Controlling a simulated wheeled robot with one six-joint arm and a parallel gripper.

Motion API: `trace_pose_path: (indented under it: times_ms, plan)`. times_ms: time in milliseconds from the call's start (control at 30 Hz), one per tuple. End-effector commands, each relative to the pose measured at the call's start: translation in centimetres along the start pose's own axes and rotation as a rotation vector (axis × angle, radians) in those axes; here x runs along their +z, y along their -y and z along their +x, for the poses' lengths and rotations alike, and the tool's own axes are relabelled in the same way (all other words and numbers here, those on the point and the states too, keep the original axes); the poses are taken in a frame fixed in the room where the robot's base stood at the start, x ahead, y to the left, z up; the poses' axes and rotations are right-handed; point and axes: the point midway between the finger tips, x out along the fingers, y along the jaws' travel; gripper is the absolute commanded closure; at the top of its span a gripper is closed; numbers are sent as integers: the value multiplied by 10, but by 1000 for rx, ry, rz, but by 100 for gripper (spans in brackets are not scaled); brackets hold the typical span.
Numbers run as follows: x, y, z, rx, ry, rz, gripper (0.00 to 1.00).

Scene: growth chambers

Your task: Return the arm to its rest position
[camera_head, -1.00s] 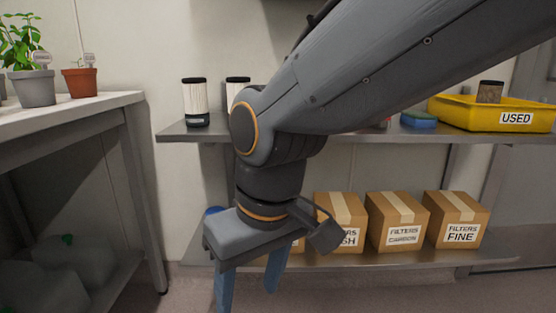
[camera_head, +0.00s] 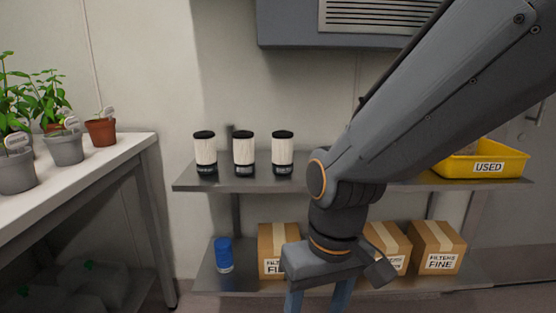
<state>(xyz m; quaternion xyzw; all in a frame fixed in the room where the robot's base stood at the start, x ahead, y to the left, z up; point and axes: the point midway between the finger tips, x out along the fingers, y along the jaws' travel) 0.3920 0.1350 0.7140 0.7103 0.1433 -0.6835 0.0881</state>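My gripper (camera_head: 318,300) hangs at the lower middle of the view, pointing down in front of the shelf unit. Its two blue fingers stand apart and run out of the bottom of the picture. No object shows between the visible parts of the fingers; their tips are hidden below the edge. My arm comes in from the upper right and hides part of both shelves.
Three white filters with black caps (camera_head: 244,156) stand on the upper shelf (camera_head: 215,187), with a yellow USED bin (camera_head: 505,167) at its right. A plant bench (camera_head: 100,165) stands left.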

Motion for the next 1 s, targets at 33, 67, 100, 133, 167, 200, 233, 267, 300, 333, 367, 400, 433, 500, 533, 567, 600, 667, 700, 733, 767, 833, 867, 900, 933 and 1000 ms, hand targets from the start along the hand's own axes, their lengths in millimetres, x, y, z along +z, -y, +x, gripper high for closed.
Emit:
trace_pose_path:
  times_ms: [33, 67, 100, 133, 167, 200, 233, 267, 300, 333, 367, 400, 433, 500, 533, 567, 600, 667, 700, 733, 767, 833, 867, 900, 933, 1000]
  plan:
    - [3, -5, -19, 5, 3, 22, 45]
    - [4, -8, -24, 8, 4, 32, 45]
    - [5, -13, -32, 12, 5, 47, 45]
    - [6, -16, -37, 15, 6, 58, 45]
    - [7, -20, -43, 18, 6, 70, 45]
    - [9, -24, -51, 21, 7, 84, 45]
    - [10, -28, -56, 24, 9, 96, 45]
    - [12, -31, -62, 27, 10, 106, 45]
    - [13, -36, -70, 30, 12, 121, 45]
    - [15, -39, -76, 33, 13, 131, 45]
    - [16, -43, -81, 36, 13, 142, 45]
    - [18, -48, -89, 39, 14, 156, 45]
    - [20, -51, -94, 41, 16, 167, 45]
    - [24, -59, -108, 47, 19, 192, 45]
    - [26, -62, -114, 49, 20, 204, 45]
    - [28, -66, -119, 51, 22, 214, 45]
    - [31, -70, -127, 54, 23, 229, 45]
    - [36, -77, -138, 59, 26, 249, 45]
    - [39, -81, -146, 61, 27, 262, 45]
    - [41, -84, -150, 63, 29, 273, 45]
    - [43, -87, -155, 64, 31, 282, 45]
    - [48, -93, -164, 68, 33, 301, 45]
    - [49, -96, -168, 69, 33, 308, 45]
    - [51, -98, -172, 70, 34, 316, 45]
    - [52, -100, -174, 71, 34, 322, 45]
    - [54, -103, -177, 73, 36, 330, 45]
